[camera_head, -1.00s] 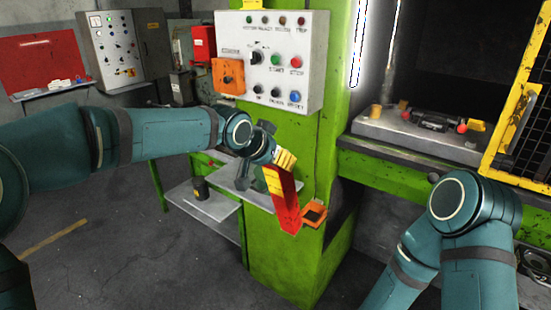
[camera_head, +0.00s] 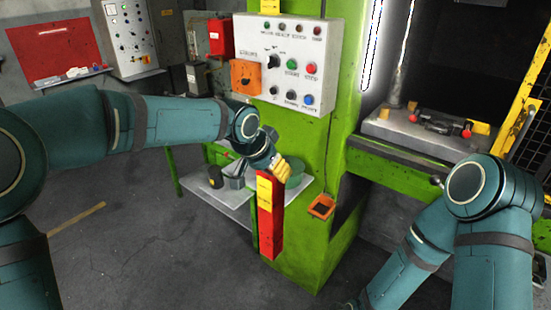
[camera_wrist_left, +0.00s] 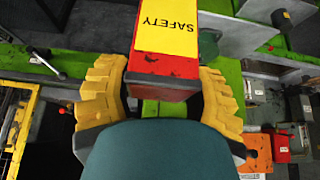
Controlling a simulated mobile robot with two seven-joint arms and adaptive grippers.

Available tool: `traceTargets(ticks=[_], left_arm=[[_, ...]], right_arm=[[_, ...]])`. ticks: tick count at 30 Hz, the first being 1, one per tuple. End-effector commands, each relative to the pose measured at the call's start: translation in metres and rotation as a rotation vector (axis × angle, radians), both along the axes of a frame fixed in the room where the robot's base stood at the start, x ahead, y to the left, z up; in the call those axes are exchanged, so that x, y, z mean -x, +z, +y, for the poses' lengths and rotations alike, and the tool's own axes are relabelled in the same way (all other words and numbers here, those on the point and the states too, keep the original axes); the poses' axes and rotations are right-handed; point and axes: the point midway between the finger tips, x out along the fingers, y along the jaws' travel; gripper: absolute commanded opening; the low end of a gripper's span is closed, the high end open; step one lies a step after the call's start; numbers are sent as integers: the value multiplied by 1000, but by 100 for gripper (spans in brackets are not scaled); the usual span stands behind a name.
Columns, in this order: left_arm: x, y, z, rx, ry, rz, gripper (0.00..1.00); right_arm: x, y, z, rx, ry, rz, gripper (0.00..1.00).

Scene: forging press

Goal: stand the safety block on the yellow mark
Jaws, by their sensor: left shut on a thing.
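The safety block (camera_head: 270,218) is a long red bar with a yellow label. It hangs nearly upright in the head view, in front of the green press column. My left gripper (camera_head: 277,170) is shut on its upper end. In the left wrist view the yellow fingers (camera_wrist_left: 160,95) lie on both sides of the block (camera_wrist_left: 163,62), whose label reads SAFETY. A yellow strip (camera_head: 77,219) is painted on the floor at the left; I cannot tell whether it is the task's mark. My right arm shows at the right, its gripper outside the frame.
The control panel (camera_head: 288,62) is above the block on the green column (camera_head: 305,240). A small side table (camera_head: 226,200) stands behind my left gripper. An orange holder (camera_head: 321,207) juts from the column at right. The press bed (camera_head: 405,130) is further right. Floor at left is clear.

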Motion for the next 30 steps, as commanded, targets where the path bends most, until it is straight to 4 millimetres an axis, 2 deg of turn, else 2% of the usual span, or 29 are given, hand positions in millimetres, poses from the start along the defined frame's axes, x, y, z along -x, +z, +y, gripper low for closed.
traceTargets(ticks=[2, 8, 14, 21, 25, 30], left_arm=[[1, 3, 2, -5, 2, 3, 12], [6, -14, 19, -19, 37, 8, 12], [19, -49, 57, -35, 113, 2, 12], [49, -102, 114, -35, 236, 3, 12], [66, -122, 137, -24, 289, 5, 12], [80, -137, 153, -11, 330, 8, 12]], right_arm=[[0, 4, 0, -1, 0, 1, 0], [1, -2, 0, -1, 2, 2, 0], [3, -18, 1, 0, 5, 7, 0], [5, -40, 2, 1, 8, 13, 0], [6, -48, 2, 2, 9, 15, 0], [6, -54, 3, 3, 11, 17, 0]])
